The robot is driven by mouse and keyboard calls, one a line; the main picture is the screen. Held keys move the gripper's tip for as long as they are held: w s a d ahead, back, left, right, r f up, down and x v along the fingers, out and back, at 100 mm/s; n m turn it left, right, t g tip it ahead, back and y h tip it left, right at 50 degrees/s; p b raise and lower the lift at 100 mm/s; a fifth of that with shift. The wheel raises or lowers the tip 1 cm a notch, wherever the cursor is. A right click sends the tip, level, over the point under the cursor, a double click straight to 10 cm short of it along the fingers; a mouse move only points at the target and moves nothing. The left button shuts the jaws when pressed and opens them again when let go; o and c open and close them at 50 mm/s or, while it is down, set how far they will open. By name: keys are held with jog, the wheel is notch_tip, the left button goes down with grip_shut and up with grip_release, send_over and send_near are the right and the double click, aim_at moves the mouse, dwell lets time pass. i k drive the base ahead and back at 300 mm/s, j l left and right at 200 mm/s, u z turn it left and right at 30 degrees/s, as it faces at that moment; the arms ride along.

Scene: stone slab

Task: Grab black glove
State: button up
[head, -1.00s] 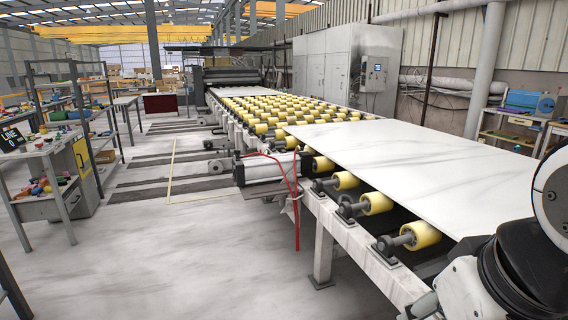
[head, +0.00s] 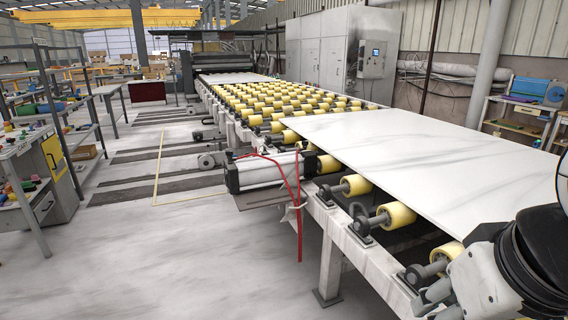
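I cannot make out a black glove in the head view. The shelves and workbench at the left hold small coloured items too small to tell apart.
A white stone slab (head: 420,160) lies on the roller conveyor (head: 345,235) at the right. A grey workbench (head: 40,195) and a shelf rack (head: 60,110) stand at the left. A side table (head: 525,108) is at the far right. The floor (head: 150,250) between is clear.

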aim_at(311, 160)
jog(key=i+j+z, duration=0.1)
jog(key=i+j, duration=0.25)
jog(key=i, duration=0.4)
jog(key=i+j+z, duration=0.15)
jog(key=i+j, duration=0.3)
jog(key=i, duration=0.3)
jog(key=i+j+z, duration=0.1)
jog(key=i+j, duration=0.4)
jog(key=i, duration=0.2)
jog(key=i+j+z, duration=0.15)
jog(key=i+j, duration=0.4)
jog(key=i, duration=0.15)
